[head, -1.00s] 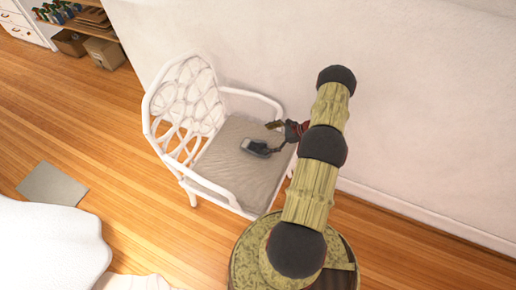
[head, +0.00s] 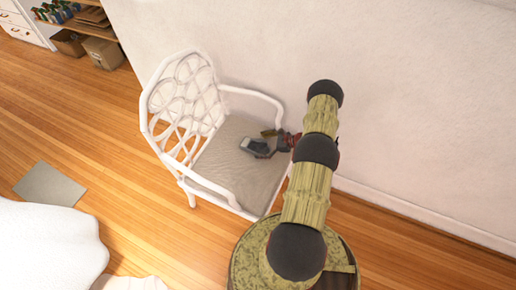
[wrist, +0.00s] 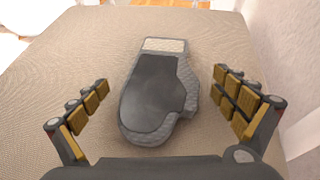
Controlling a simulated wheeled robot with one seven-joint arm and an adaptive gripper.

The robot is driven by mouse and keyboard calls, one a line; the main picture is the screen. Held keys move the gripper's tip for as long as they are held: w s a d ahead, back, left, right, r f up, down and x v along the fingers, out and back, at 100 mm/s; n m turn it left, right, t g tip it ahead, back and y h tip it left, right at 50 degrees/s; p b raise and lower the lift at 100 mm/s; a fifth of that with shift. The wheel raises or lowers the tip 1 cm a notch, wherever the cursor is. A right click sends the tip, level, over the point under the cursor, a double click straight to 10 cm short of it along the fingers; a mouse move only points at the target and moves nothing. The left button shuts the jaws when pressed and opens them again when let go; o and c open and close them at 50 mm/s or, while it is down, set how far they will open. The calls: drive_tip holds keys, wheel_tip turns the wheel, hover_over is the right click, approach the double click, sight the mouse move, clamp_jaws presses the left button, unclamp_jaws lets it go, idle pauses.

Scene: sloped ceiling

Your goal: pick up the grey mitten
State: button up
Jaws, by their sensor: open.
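The grey mitten (wrist: 155,95) lies flat on the beige chair seat (wrist: 60,75), with its pale cuff towards the far side in the wrist view. It also shows on the seat in the head view (head: 256,148). My gripper (wrist: 160,85) is open, with one finger on each side of the mitten and clear space between each finger and the mitten. In the head view my gripper (head: 268,142) is over the right part of the seat, partly hidden by my arm.
The white chair (head: 186,95) has a lattice back on the left and armrests around the seat. A white wall (head: 420,110) stands close behind and to the right. A grey mat (head: 50,184) lies on the wooden floor. Boxes (head: 103,52) stand at the far left.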

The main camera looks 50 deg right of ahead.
drive_tip(key=shift+w+a+f, duration=0.1)
drive_tip(key=shift+w+f, duration=0.05)
drive_tip(key=shift+w, duration=0.05)
drive_tip(key=shift+c, duration=1.2)
drive_tip(key=c, duration=1)
